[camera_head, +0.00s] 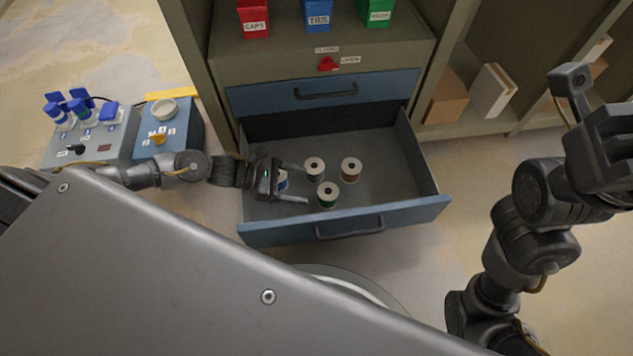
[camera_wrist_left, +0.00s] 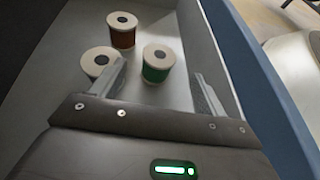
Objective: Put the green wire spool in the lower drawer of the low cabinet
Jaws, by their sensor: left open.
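The green wire spool (camera_head: 327,196) stands upright on the floor of the open lower drawer (camera_head: 400,214) of the low cabinet. My left gripper (camera_head: 306,183) is inside the drawer, open, with its fingers pointing toward the green spool. In the left wrist view the green spool (camera_wrist_left: 157,68) shows just beyond the two fingertips (camera_wrist_left: 160,70), between their lines, and I see nothing gripped. My right gripper (camera_head: 612,150) is at the right edge, raised over the floor; its fingers do not show clearly.
The upper drawer (camera_head: 365,87) is shut. Red, blue and green labelled bins stand on top. The drawer's right part is free.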

